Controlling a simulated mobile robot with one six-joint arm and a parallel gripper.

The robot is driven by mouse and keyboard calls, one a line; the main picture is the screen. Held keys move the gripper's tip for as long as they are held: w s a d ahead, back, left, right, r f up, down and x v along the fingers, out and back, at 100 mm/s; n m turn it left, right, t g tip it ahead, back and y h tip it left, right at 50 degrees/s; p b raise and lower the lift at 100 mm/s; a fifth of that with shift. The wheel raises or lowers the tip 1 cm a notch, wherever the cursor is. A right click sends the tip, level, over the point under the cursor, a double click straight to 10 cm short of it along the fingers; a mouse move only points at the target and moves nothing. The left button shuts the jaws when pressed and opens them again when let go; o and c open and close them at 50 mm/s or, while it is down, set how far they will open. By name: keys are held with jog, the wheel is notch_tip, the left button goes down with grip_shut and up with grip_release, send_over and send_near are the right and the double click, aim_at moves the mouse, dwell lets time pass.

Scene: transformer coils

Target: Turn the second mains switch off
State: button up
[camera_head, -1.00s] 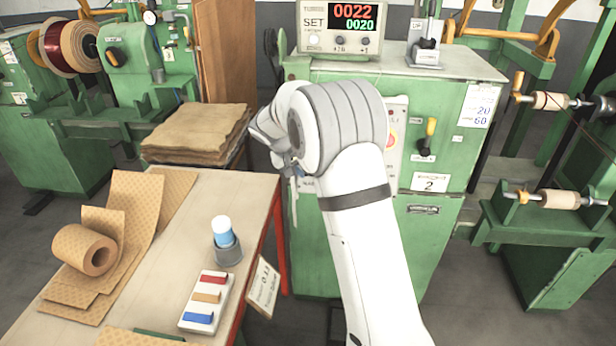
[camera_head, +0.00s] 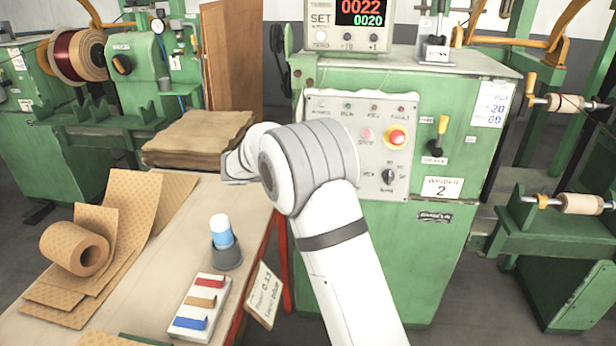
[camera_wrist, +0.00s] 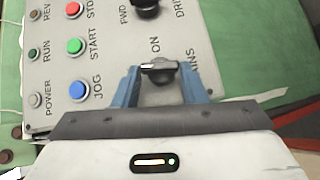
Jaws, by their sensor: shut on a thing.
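The mains switch (camera_wrist: 159,70) is a black knob with a pale-edged bar handle, by the ON and MAINS lettering on a grey panel. My gripper (camera_wrist: 158,88) has its two blue fingers on either side of this knob and is shut on it. The handle lies across the picture; I cannot tell which mark it points to. In the head view the panel (camera_head: 376,106) is on the front of the green machine (camera_head: 385,250) with the plate 2 (camera_head: 441,188). There my arm hides my gripper and the mains switch.
Close to the knob are the blue JOG button (camera_wrist: 77,89), the green START button (camera_wrist: 74,46) and the black drive knob (camera_wrist: 146,5). In the head view a red emergency stop (camera_head: 397,138) is on the panel.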

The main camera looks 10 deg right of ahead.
jog(key=shift+f+n+t+h+b, duration=0.2)
jog(key=shift+n+t+h+b, duration=0.1)
jog(key=shift+n+h+b, duration=0.15)
jog(key=shift+n, duration=0.25)
jog(key=o, duration=1)
jog(key=v, duration=0.8)
jog(key=shift+d, duration=0.1)
